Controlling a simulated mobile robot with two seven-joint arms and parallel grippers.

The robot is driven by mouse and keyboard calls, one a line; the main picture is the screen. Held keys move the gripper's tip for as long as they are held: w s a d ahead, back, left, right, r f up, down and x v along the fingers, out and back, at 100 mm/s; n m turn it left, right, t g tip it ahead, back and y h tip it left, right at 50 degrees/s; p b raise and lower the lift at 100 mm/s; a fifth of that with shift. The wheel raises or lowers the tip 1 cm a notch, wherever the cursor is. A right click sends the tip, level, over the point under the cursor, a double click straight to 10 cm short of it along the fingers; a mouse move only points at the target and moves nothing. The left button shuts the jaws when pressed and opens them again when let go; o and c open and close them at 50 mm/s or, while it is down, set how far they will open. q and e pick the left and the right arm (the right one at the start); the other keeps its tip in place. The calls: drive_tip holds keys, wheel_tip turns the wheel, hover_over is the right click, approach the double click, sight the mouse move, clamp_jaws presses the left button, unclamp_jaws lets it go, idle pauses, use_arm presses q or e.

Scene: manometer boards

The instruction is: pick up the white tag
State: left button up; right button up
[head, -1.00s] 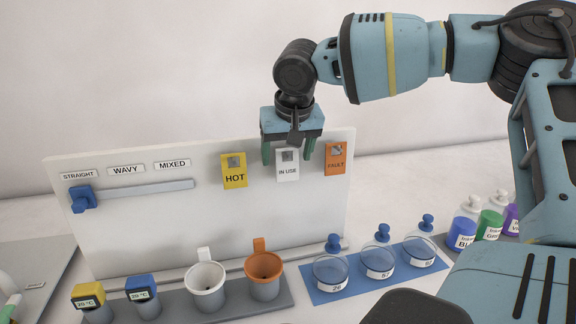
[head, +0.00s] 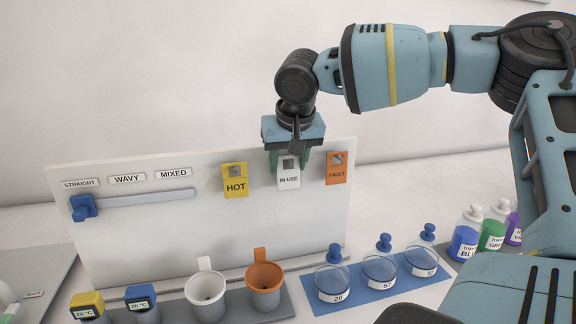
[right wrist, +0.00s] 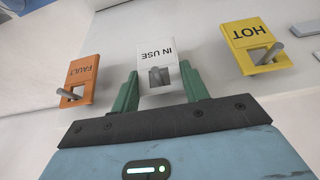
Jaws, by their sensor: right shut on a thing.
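The white tag (head: 288,178), marked IN USE, hangs at the top of the white board between the yellow HOT tag (head: 235,181) and the orange FAULT tag (head: 337,169). My right gripper (head: 289,160) reaches down from above, its green fingers shut on the side edges of the white tag. In the right wrist view the white tag (right wrist: 158,53) shows between the fingertips (right wrist: 160,74), and a grey peg still passes through its slot. My left gripper is not in view.
The white board (head: 220,235) carries a slider (head: 83,208) and labels. Below it stand temperature blocks (head: 140,297), a white cup (head: 205,288) and an orange cup (head: 265,278). Lidded dishes sit on a blue mat (head: 392,284), with ink bottles (head: 465,240) at the right.

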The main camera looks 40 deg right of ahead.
drive_tip(key=shift+s+a+r, duration=0.1)
drive_tip(key=shift+s+a, duration=1.35)
drive_tip(key=shift+s, duration=1.2)
drive_tip(key=shift+s+a, duration=1.45)
drive_tip(key=shift+s, duration=1.2)
drive_tip(key=shift+s+a+r, duration=0.1)
drive_tip(key=shift+s+a, duration=1.35)
drive_tip(key=shift+s, duration=1.2)
drive_tip(key=shift+f, duration=0.1)
